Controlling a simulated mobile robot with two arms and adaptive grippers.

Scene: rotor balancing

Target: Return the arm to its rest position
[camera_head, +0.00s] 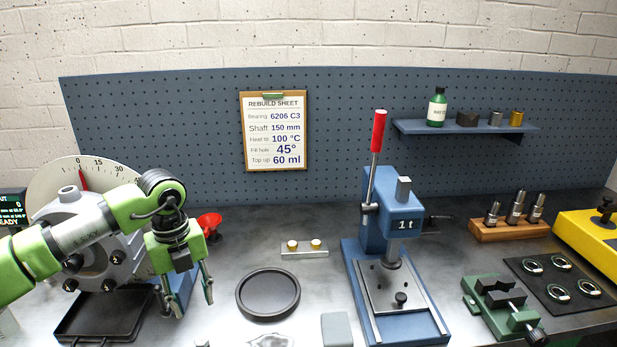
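My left arm (105,220) is green and comes in from the left, crossing in front of the grey round housing with the dial. Its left gripper (187,302) points down above the bench, between the black tray and the round black dish. The two fingers are apart and I see nothing between them. The blue part behind the fingers is partly hidden by them. My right gripper is not in view.
A grey housing (72,222) with a dial (50,178) stands left, above a black tray (90,325). A round black dish (268,294), a blue press (378,215) with a red lever, a green vise (487,296) and a mat (540,305) with several rings occupy the bench.

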